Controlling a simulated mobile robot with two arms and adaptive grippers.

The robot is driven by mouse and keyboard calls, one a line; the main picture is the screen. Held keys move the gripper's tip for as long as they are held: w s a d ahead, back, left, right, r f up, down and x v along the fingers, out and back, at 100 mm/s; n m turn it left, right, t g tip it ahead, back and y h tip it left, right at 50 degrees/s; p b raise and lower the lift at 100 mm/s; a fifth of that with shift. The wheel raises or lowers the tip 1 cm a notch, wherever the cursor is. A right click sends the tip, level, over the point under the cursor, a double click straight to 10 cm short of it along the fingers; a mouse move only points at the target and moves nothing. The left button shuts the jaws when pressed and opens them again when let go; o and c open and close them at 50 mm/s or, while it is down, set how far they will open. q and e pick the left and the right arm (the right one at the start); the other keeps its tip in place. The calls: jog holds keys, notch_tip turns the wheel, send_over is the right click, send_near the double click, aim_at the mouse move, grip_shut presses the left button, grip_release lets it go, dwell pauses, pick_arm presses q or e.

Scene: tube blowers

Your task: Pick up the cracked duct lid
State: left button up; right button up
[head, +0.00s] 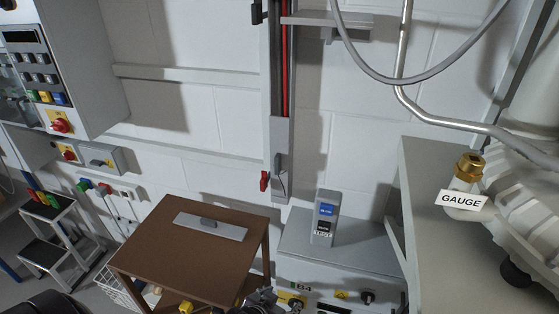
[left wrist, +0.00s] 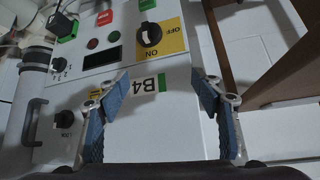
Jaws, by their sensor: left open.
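A flat light-grey strip with a small dark grip (head: 210,226) lies on the brown table (head: 150,256) in the head view; it looks like a duct lid, but I cannot make out a crack. Above, a vertical wall duct (head: 277,135) is open along its upper part, with red and dark wires showing. My left gripper (left wrist: 160,92) is open and empty, its blue-padded fingers wide apart in front of a grey panel marked B4. In the head view only a dark part of it (head: 262,299) shows at the bottom edge, below and right of the strip. My right gripper is not seen.
A grey cabinet (head: 345,243) with a small blue-labelled TEST box (head: 325,218) stands right of the table. A ledge with a brass fitting and GAUGE label (head: 461,200) is further right. Control boxes (head: 65,70) and a step stool (head: 45,225) are left. The tabletop around the strip looks clear.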

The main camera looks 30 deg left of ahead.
pick_arm(q)
notch_tip(320, 180, up, 8)
jog(key=w+a+t, duration=0.1)
jog(key=w, duration=0.1)
jog(key=n+t+y, duration=0.3)
jog(key=t+y, duration=0.1)
jog(key=t, duration=0.4)
send_near(276, 166)
jog(key=w+f, duration=0.1)
jog(key=w, duration=0.2)
jog(key=p+x, duration=0.1)
jog(key=x, duration=0.1)
jog(key=p+x, duration=0.1)
jog(key=x, duration=0.1)
jog(key=r+p+x, duration=0.1)
jog(key=x, duration=0.1)
jog(key=shift+w+a, duration=0.3)
jog(key=shift+a, duration=0.1)
jog(key=shift+w+f, duration=0.1)
jog(key=shift+w, duration=0.3)
jog(key=c, duration=1.5)
jog(key=shift+p, duration=0.3)
